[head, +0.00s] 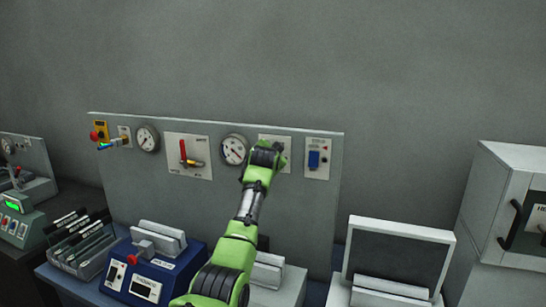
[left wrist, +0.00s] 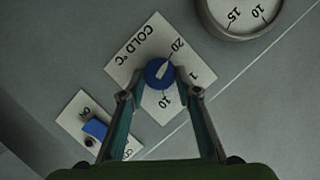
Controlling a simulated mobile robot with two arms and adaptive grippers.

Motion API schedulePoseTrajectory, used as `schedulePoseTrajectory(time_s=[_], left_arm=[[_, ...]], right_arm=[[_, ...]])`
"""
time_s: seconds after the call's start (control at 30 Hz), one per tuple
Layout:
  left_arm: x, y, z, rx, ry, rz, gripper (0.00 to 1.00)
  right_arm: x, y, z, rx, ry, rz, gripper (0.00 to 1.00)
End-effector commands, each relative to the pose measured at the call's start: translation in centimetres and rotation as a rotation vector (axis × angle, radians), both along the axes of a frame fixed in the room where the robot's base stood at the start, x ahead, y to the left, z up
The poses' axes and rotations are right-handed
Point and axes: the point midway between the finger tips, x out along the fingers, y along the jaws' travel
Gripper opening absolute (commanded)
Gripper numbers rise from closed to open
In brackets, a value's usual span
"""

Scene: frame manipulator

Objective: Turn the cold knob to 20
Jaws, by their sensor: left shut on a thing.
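The blue cold knob (left wrist: 154,74) sits on a white plate marked COLD °C (left wrist: 128,62), with 10 and 20 on its scale. The knob's white pointer points towards the 20 mark. My left gripper (left wrist: 160,79) has its two fingers on either side of the knob, shut on it. In the head view my left gripper (head: 266,155) is at the upright panel, in front of the cold plate (head: 284,145), and hides the knob. My right gripper is in neither view.
A round gauge (head: 234,149) is just left of the gripper, and a plate with a blue switch (head: 314,159) is to its right. A red-handled valve (head: 185,153) and another gauge (head: 147,138) are further left. Bench devices (head: 150,275) stand below the panel.

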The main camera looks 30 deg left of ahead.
Motion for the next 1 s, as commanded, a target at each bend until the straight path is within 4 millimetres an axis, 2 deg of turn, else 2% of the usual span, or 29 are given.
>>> schedulePoseTrajectory(time_s=[0.5,0.53,0.6,1.0], left_arm=[[-0.04,0.02,-0.5,-0.026,0.004,0.002,0.09],[-0.04,0.02,-0.5,-0.026,0.004,0.002,0.33],[-0.04,0.02,-0.47,-0.025,0.003,0.001,0.47],[-0.15,-0.07,-0.09,-0.022,-0.002,0.0,0.47]], right_arm=[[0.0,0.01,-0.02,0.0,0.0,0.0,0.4],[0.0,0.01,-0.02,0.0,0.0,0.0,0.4],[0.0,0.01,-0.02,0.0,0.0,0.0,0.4],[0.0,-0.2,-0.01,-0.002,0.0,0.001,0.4]])
